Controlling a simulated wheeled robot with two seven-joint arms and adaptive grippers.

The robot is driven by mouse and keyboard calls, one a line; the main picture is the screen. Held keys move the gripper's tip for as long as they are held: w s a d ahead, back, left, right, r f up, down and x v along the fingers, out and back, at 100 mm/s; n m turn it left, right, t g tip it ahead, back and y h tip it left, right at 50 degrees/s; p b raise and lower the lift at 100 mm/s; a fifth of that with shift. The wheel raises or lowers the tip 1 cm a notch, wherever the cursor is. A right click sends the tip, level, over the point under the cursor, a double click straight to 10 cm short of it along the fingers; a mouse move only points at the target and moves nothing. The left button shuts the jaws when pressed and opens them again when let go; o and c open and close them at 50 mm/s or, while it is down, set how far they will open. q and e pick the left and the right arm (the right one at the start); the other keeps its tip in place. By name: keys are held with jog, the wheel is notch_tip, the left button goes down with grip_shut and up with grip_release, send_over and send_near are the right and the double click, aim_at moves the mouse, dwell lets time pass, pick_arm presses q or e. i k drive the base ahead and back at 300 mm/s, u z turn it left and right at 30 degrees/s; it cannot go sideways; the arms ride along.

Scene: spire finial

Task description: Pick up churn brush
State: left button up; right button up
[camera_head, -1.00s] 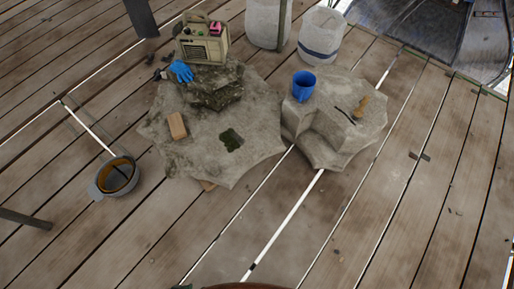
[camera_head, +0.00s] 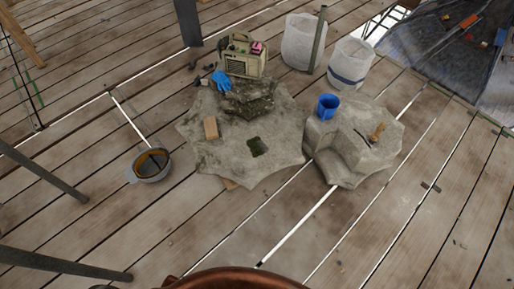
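A small tool with a tan wooden part (camera_head: 377,131) lies on top of the pale stone block (camera_head: 350,150) at the right. It may be the churn brush, but it is too small to tell. A thin dark piece (camera_head: 361,136) lies just left of it, and I cannot tell whether the two are joined. Neither of my grippers is in view.
A blue cup (camera_head: 327,107) stands on the same block. A wider stone slab (camera_head: 215,155) to the left bears a brick (camera_head: 211,128), with a blue glove (camera_head: 221,82) and radio-like box (camera_head: 244,58) behind. A bucket (camera_head: 151,165) stands left. The front planks are mostly clear.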

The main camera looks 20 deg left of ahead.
aim_at(374, 137)
jog(key=z, duration=0.2)
jog(key=i, duration=1.2)
jog(key=u, duration=0.25)
